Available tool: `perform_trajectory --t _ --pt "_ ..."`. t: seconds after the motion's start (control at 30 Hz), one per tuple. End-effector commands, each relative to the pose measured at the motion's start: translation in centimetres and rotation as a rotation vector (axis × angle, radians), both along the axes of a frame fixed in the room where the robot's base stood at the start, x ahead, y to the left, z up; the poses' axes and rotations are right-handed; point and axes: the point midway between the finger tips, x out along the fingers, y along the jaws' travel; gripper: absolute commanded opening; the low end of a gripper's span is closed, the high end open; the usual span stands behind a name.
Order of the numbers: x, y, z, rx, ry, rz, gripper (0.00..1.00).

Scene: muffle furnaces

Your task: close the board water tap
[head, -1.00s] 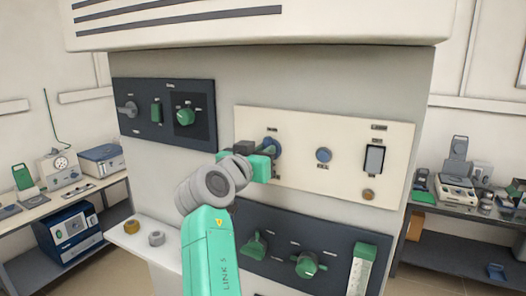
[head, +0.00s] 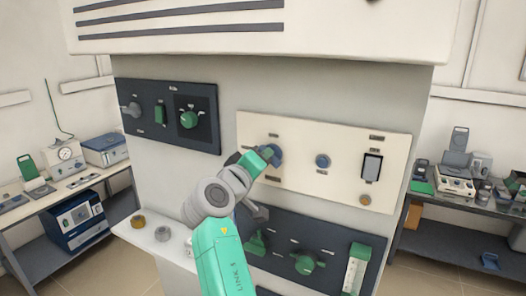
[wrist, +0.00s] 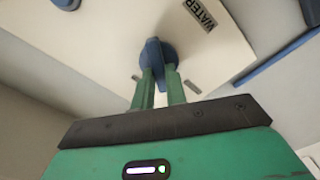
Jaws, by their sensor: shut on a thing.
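The board water tap is a blue round knob (head: 277,151) at the left of the cream panel (head: 340,132) in the head view, partly hidden by my gripper (head: 269,156). In the wrist view the knob (wrist: 169,52) has a raised bar handle, and a WATER label sits beside it. My green gripper fingers (wrist: 160,80) are shut on the bar, one on each side. My gripper reaches the panel from the lower left, with its body tilted.
A second blue knob (head: 322,161), a rocker switch (head: 371,167) and a brass button (head: 365,200) share the panel. A dark panel with green knobs (head: 304,264) lies below. Another dark panel (head: 170,115) is at upper left. A white ledge (head: 128,230) juts out at lower left.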

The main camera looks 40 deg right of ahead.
Motion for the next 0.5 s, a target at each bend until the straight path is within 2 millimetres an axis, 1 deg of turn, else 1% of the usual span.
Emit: perform_trajectory --t 0.03,0.3,0.5 --pt "0.00 0.00 0.35 -0.018 0.040 -0.001 0.00" --pt "0.08 0.04 0.20 -0.113 0.267 -0.001 0.00" --pt "0.12 0.07 0.06 -0.172 0.406 0.000 0.00"
